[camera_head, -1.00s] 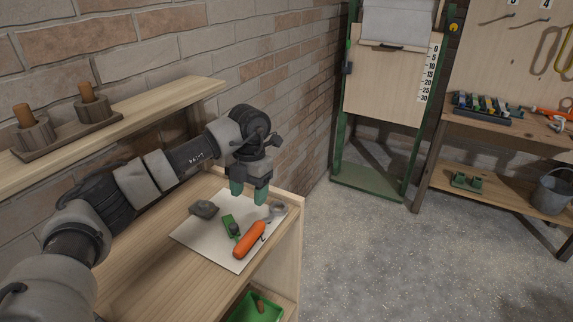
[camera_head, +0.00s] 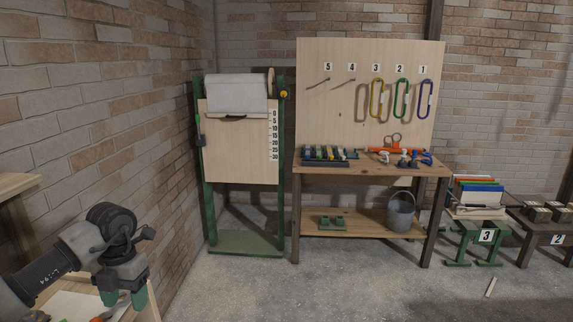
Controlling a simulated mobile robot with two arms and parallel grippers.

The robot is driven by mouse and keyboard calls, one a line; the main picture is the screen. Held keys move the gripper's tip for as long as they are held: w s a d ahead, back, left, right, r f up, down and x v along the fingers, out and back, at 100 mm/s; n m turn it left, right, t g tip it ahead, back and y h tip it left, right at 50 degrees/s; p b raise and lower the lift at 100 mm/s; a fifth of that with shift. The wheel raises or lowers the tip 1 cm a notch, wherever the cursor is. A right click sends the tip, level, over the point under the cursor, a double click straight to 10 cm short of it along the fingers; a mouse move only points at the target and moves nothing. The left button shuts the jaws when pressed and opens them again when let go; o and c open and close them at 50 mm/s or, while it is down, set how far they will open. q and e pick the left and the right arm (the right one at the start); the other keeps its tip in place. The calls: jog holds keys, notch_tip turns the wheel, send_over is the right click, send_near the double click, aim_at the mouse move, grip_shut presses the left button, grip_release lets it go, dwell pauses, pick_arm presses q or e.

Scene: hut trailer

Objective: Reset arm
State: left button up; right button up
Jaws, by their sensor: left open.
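My left arm comes in from the lower left. Its gripper (camera_head: 125,297) has green fingertips that point down and stand apart, with nothing seen between them. It hangs over the corner of a wooden cabinet top. A white sheet (camera_head: 75,306) lies there, mostly cut off by the frame. A bit of an orange tool (camera_head: 103,317) shows at the bottom edge beside the gripper. My right gripper is not in view.
A green-framed stand (camera_head: 240,150) holds a paper roll and scale board. A workbench (camera_head: 372,172) carries tools, with a bucket (camera_head: 401,212) below. Green stool 3 (camera_head: 474,240) and bench 2 (camera_head: 540,232) stand right. The concrete floor (camera_head: 330,285) ahead is clear.

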pick_arm(q)
jog(key=w+d+f+n+t+h, duration=0.1)
jog(key=d+f+n+h, duration=0.2)
jog(key=d+f+h, duration=1.1)
notch_tip(320, 180, down, 14)
jog(key=d+n+t+y, duration=0.1)
jog(key=d+n+t, duration=0.1)
jog(key=n+t, duration=0.95)
jog(key=s+a+f+n+g+y, duration=0.1)
jog(key=s+a+f+n+y, duration=0.35)
jog(key=s+f+n, duration=0.45)
jog(key=s+a+f+n+g+y, duration=0.1)
jog(key=s+a+f+n+y, duration=0.35)
jog(key=s+f, duration=0.75)
jog(key=s+d+f+n+g+y, duration=0.1)
jog(key=s+f+n+g+y, duration=0.1)
jog(key=s, duration=1.1)
jog(key=s+d+f+n+g+y, duration=0.1)
jog(key=s+f+n+g, duration=0.3)
jog(key=s, duration=0.9)
notch_tip(320, 180, down, 5)
jog(key=shift+s+d+r+g+y, duration=0.2)
jog(key=shift+g+y, duration=0.3)
jog(key=shift+g, duration=0.45)
